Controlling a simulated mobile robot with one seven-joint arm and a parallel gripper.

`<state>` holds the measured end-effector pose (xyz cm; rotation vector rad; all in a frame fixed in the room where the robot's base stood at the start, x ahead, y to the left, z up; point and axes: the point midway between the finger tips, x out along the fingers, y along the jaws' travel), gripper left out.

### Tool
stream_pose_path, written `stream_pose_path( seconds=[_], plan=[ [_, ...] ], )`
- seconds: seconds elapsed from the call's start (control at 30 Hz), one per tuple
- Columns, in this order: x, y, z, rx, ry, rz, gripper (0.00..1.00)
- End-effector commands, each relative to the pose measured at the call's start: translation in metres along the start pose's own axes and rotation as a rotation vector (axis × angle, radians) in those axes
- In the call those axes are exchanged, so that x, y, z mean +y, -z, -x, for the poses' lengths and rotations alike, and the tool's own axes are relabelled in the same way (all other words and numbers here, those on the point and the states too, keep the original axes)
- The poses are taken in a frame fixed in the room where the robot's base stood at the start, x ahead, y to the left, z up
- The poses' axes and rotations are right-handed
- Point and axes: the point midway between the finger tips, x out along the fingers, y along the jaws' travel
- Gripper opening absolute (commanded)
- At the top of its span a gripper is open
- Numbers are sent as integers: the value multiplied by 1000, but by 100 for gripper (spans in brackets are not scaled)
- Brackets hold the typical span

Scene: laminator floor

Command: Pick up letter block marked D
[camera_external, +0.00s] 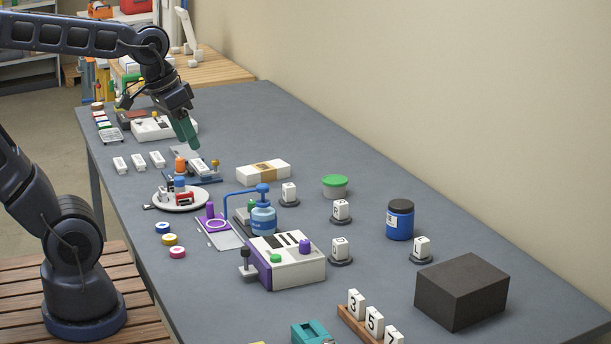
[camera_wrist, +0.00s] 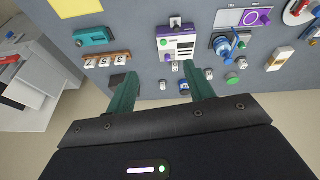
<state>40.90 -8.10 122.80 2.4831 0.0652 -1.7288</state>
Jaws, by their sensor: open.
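Several small white letter blocks stand on dark round bases on the grey table. The block right of the white-and-purple machine (camera_external: 340,246) seems to carry a D, but the mark is too small to be sure. Another white block (camera_external: 341,208) stands behind it, its letter unclear. A block (camera_external: 289,192) farther back also has an unclear letter. A block that looks marked L (camera_external: 421,246) stands to the right. My gripper (camera_external: 188,134) is raised over the far part of the table, well away from these blocks. Its green fingers (camera_wrist: 160,72) are apart and empty in the wrist view.
The white-and-purple machine (camera_external: 292,268), blue pump bottle (camera_external: 263,220), blue jar (camera_external: 400,222) and green-lidded tub (camera_external: 335,188) stand around the blocks. A black box (camera_external: 461,292) and number-block rack (camera_external: 355,322) lie nearer. The table's right edge behind the blocks is clear.

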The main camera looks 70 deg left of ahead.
Motion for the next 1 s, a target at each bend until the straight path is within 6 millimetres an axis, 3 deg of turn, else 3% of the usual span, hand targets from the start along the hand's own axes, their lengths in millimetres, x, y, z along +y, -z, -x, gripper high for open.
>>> stream_pose_path(
  seconds=[0.47, 0.77, 1.0],
  plan=[
    [5, 98, -50, -160, -53, 392, 53],
    [1, 155, -100, -259, -62, 644, 53],
    [-8, 195, -151, -337, -56, 850, 53]
  ],
)
